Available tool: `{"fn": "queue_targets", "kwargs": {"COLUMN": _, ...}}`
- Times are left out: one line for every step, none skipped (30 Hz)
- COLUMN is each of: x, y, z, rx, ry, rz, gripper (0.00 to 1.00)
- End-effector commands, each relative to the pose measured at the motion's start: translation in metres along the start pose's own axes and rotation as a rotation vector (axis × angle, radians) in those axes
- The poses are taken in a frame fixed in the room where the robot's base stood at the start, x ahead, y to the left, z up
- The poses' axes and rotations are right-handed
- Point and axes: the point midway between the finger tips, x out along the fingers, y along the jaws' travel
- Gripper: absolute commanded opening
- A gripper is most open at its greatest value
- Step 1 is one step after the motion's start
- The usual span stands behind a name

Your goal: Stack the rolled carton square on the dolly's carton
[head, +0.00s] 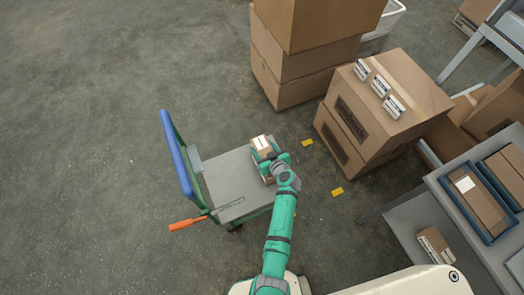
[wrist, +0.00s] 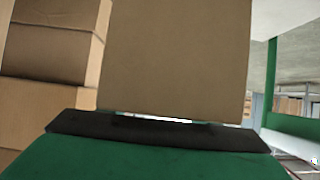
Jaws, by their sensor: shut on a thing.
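A small brown carton (head: 262,143) with a white label is in my gripper (head: 267,157), at the right far corner of the dolly (head: 224,178). The dolly has a grey deck and a blue-topped handle on its left side. In the wrist view, a plain brown carton face (wrist: 180,55) fills the middle, close behind the dark pad of my gripper (wrist: 155,130). My gripper is shut on the carton. My gripper and the held carton hide what is under them, so I cannot tell whether it touches another carton or the deck.
Large cartons are stacked at the back (head: 303,65) and to the right (head: 375,115). A grey shelf (head: 410,225) with boxes stands at the right. An orange handle (head: 187,223) sticks out at the dolly's near left. Yellow floor marks (head: 337,191) lie right of the dolly. The left floor is clear.

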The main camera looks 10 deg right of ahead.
Motion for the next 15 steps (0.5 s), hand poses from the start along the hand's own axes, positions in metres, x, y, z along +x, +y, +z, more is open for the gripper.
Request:
{"fn": "queue_targets", "kwargs": {"x": 0.003, "y": 0.000, "z": 0.001, "rx": 0.000, "ry": 0.000, "rz": -0.001, "gripper": 0.25}}
{"fn": "queue_targets", "kwargs": {"x": 0.004, "y": 0.000, "z": 0.001, "rx": -0.001, "ry": 0.000, "rz": -0.001, "gripper": 0.25}}
{"fn": "queue_targets", "kwargs": {"x": 0.006, "y": 0.000, "z": 0.002, "rx": -0.002, "ry": 0.000, "rz": -0.001, "gripper": 0.25}}
{"fn": "queue_targets", "kwargs": {"x": 0.008, "y": 0.000, "z": 0.002, "rx": -0.002, "ry": 0.000, "rz": 0.000, "gripper": 0.25}}
{"fn": "queue_targets", "kwargs": {"x": 0.011, "y": 0.000, "z": 0.003, "rx": -0.001, "ry": 0.000, "rz": 0.000, "gripper": 0.25}}
{"fn": "queue_targets", "kwargs": {"x": 0.014, "y": 0.000, "z": 0.006, "rx": 0.000, "ry": 0.000, "rz": 0.000, "gripper": 0.25}}
{"fn": "queue_targets", "kwargs": {"x": 0.015, "y": 0.000, "z": 0.011, "rx": 0.001, "ry": -0.001, "rz": -0.001, "gripper": 0.25}}
{"fn": "queue_targets", "kwargs": {"x": 0.017, "y": 0.000, "z": 0.015, "rx": 0.001, "ry": -0.002, "rz": -0.001, "gripper": 0.25}}
{"fn": "queue_targets", "kwargs": {"x": 0.020, "y": 0.000, "z": 0.020, "rx": 0.002, "ry": -0.002, "rz": -0.002, "gripper": 0.25}}
{"fn": "queue_targets", "kwargs": {"x": 0.021, "y": 0.000, "z": 0.023, "rx": 0.001, "ry": -0.001, "rz": -0.001, "gripper": 0.25}}
{"fn": "queue_targets", "kwargs": {"x": 0.022, "y": 0.000, "z": 0.025, "rx": 0.001, "ry": -0.001, "rz": 0.000, "gripper": 0.25}}
{"fn": "queue_targets", "kwargs": {"x": 0.024, "y": 0.001, "z": 0.028, "rx": 0.001, "ry": 0.000, "rz": 0.001, "gripper": 0.25}}
{"fn": "queue_targets", "kwargs": {"x": 0.025, "y": 0.001, "z": 0.029, "rx": -0.001, "ry": 0.000, "rz": 0.001, "gripper": 0.25}}
{"fn": "queue_targets", "kwargs": {"x": 0.025, "y": 0.001, "z": 0.030, "rx": -0.001, "ry": 0.000, "rz": 0.001, "gripper": 0.25}}
{"fn": "queue_targets", "kwargs": {"x": 0.025, "y": 0.001, "z": 0.030, "rx": -0.001, "ry": 0.000, "rz": 0.001, "gripper": 0.25}}
